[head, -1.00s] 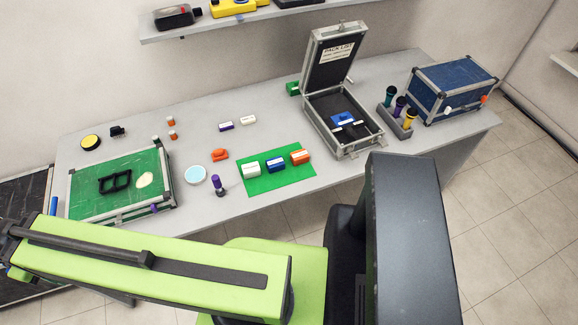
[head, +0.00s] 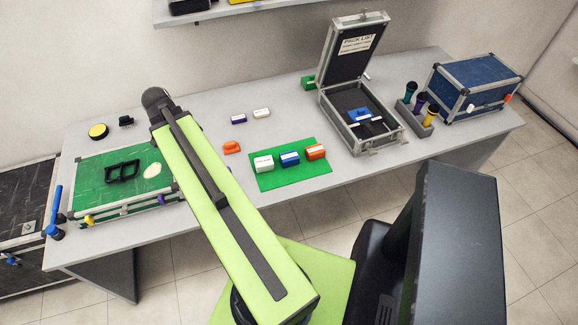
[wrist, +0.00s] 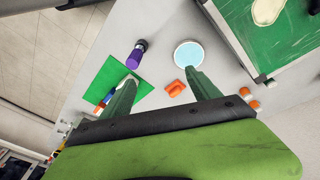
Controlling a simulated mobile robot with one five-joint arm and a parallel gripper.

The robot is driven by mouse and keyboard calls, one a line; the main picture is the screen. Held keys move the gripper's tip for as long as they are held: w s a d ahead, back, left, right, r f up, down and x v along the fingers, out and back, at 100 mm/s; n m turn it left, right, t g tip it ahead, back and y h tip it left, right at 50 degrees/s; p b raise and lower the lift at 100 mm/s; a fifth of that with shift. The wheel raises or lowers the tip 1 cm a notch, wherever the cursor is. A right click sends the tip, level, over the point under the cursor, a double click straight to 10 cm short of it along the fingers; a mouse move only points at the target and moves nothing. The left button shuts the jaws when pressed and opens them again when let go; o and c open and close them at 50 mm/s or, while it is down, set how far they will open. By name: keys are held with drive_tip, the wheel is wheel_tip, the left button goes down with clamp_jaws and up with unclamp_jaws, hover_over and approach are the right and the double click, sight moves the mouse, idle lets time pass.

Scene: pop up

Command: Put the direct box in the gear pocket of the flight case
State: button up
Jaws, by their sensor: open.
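The open flight case (head: 357,140) stands at the back right of the table in the head view, its lid raised with a label inside. A blue item (head: 360,115) lies in its dark interior beside black pieces. White (head: 264,163), blue (head: 289,159) and orange (head: 315,152) boxes stand in a row on a green mat (head: 270,182); I cannot tell which is the direct box. My gripper (wrist: 160,76) is open and empty in the wrist view, above the table near an orange object (wrist: 175,88). In the head view my arm hides the gripper.
A purple-topped object (wrist: 137,55) and a pale blue disc (wrist: 188,53) stand near the fingers. A green-topped case (head: 95,185) is at left. A holder with upright coloured objects (head: 421,128) and a blue case (head: 476,88) are right of the flight case.

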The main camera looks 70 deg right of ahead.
drive_tip(key=s+d+f+m+g+b, duration=0.1)
drive_tip(key=s+d+f+m+b, duration=0.15)
drive_tip(key=s+d+m, duration=0.7)
drive_tip(key=m+g, duration=0.1)
drive_tip(key=m, duration=0.1)
approach(289, 156)
drive_tip(key=b+x, duration=0.1)
drive_tip(key=b, duration=0.3)
drive_tip(key=b+x, duration=0.2)
drive_tip(key=b, duration=0.1)
drive_tip(key=b+x, duration=0.2)
drive_tip(key=b, duration=0.2)
drive_tip(key=shift+a+f+b, duration=0.2)
drive_tip(key=shift+a+b, duration=0.1)
drive_tip(key=shift+a, duration=0.05)
drive_tip(key=shift+s+d+f, duration=0.1)
drive_tip(key=shift+s+f, duration=0.05)
drive_tip(key=shift+f, duration=0.05)
drive_tip(key=b+x, duration=0.5)
drive_tip(key=shift+d, duration=0.35)
drive_tip(key=shift+r, duration=0.15)
clamp_jaws()
